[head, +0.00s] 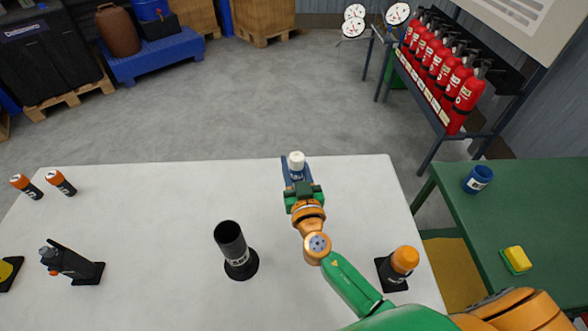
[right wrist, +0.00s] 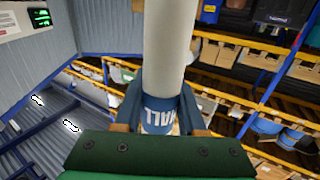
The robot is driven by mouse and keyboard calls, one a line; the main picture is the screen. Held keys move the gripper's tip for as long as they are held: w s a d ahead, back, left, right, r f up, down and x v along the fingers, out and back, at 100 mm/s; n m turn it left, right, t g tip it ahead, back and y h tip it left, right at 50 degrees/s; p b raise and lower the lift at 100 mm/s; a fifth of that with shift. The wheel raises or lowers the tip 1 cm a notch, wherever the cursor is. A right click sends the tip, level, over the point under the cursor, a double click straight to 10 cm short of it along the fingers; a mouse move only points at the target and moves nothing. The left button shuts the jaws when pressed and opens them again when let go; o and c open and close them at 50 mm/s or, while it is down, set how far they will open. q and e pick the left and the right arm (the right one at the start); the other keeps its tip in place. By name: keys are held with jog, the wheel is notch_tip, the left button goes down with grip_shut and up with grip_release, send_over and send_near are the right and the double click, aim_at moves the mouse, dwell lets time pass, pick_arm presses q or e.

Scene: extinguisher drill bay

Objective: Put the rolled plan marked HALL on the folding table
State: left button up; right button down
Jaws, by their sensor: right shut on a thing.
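The rolled plan (head: 296,160) is a white roll with a blue band; in the right wrist view the band on the roll (right wrist: 168,50) reads HALL. My right gripper (head: 297,183) is shut around the banded part, with a blue finger on each side in the right wrist view. In the head view the roll points up towards the camera, over the far edge of a white-topped table (head: 160,215). Whether it touches the table cannot be told. My left gripper is not in view.
A black open cylinder (head: 233,248) stands mid-table. An orange-topped black canister (head: 400,265) stands near the right edge, close to my right arm. Two orange-capped cylinders (head: 61,183) and a black device (head: 70,262) are at left. A green table (head: 545,210) holds a blue cup (head: 478,179) and yellow block (head: 516,259).

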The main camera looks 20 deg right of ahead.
jog(key=shift+f, duration=0.1)
jog(key=c, duration=0.9)
grip_release()
jog(key=o, duration=0.4)
jog(key=s+a+b, duration=0.1)
jog(key=s+b, duration=0.3)
jog(key=s, duration=0.8)
jog(key=shift+a+r, duration=0.2)
jog(key=shift+a, duration=0.1)
